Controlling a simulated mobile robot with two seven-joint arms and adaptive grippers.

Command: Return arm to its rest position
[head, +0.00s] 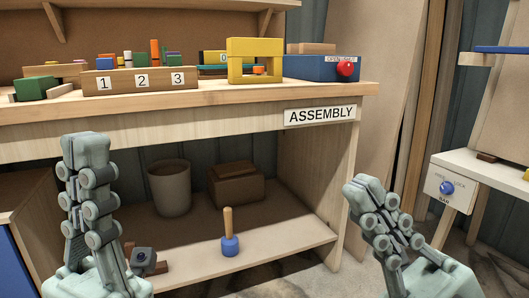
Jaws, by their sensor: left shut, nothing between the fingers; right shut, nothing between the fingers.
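My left gripper (84,145) is at the lower left of the head view, pointing up, with its fingers together and nothing in them. It is in front of the assembly bench (222,122) and apart from it as far as I can see. My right gripper (360,188) is at the lower right, tilted up and to the left, shut and empty. It shows in front of the bench's right side panel.
The bench top holds a numbered wooden block (140,80), a yellow frame (256,46) and a blue box with a red button (320,69). The lower shelf holds a bin (169,188), a brown box (236,184) and a blue-headed mallet (230,245). A side table (490,172) stands right.

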